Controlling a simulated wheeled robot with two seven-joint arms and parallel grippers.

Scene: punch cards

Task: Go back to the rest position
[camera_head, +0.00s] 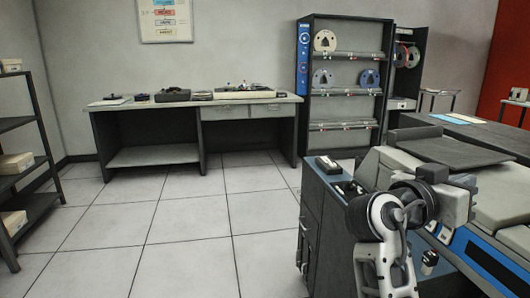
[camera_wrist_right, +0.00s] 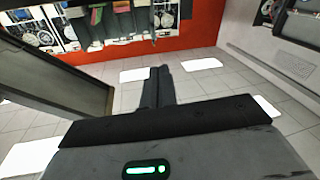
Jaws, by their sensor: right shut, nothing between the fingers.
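My right arm (camera_head: 385,250) rises from the bottom of the head view, in front of the large grey machine (camera_head: 510,205) with a blue panel. Its wrist and gripper end overlap the machine in that view, so the fingertips are hard to make out there. In the right wrist view my right gripper (camera_wrist_right: 160,72) shows two dark fingers together, with nothing between them. Floor tiles and a red wall lie beyond the fingers. My left arm and left gripper are not in view.
A blue-grey cabinet (camera_head: 325,215) with small items on top stands left of my right arm. A desk (camera_head: 120,106) with devices stands at the back wall, beside a tape-reel rack (camera_head: 345,103). Shelving (camera_head: 22,160) stands at far left. The tiled floor (camera_head: 180,225) between is clear.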

